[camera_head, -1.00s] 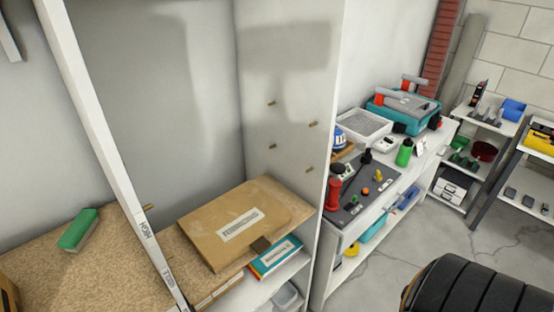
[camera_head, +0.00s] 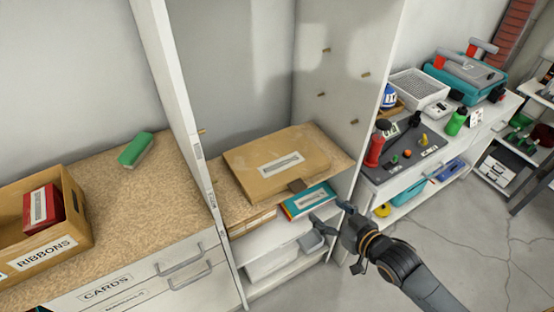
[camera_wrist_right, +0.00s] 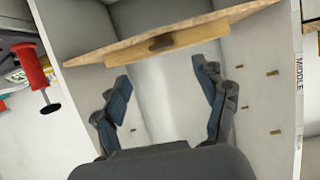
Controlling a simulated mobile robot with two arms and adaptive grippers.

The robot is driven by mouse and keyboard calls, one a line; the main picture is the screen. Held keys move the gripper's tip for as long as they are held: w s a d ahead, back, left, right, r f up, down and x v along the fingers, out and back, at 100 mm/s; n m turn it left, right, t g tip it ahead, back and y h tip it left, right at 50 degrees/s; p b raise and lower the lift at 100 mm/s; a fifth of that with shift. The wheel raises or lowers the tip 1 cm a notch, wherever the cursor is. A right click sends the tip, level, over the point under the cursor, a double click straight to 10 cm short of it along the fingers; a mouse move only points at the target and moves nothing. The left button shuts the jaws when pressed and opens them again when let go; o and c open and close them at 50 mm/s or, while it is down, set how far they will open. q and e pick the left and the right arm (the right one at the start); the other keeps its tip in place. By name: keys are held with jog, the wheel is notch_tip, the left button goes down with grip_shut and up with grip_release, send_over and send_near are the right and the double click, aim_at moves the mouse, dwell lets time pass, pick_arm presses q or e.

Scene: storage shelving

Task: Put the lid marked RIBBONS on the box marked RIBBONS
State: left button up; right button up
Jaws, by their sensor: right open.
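A flat brown cardboard lid (camera_head: 265,170) with a white label lies on the middle shelf of the tall unit. Its label is too small to read, and a dark brown tab hangs at its front edge. The brown box marked RIBBONS (camera_head: 45,255) stands open on the left counter with a red package (camera_head: 42,208) in it. My right gripper (camera_head: 333,214) is open and empty, in front of the shelf's right side, apart from the lid. In the right wrist view the open fingers (camera_wrist_right: 162,82) point toward the shelf's edge and the lid (camera_wrist_right: 190,38). My left gripper is not in view.
White uprights (camera_head: 185,110) bound the shelf bay. A green block (camera_head: 135,148) lies on the counter (camera_head: 150,205). A tool bench (camera_head: 480,130) stands at right.

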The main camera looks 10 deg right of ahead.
send_near(301, 188)
jog(key=f+x, duration=0.1)
jog(key=x, duration=0.4)
jog(key=shift+a+r+p, duration=0.2)
jog(key=shift+r+p, duration=0.05)
jog(key=shift+p, duration=0.3)
jog(key=shift+p+x, duration=0.45)
jog(key=shift+x, duration=1.95)
jog(key=shift+r, duration=0.1)
jog(key=shift+c, duration=0.2)
jog(key=c, duration=1.1)
jog(key=shift+c, duration=0.6)
jog(key=shift+r, duration=0.1)
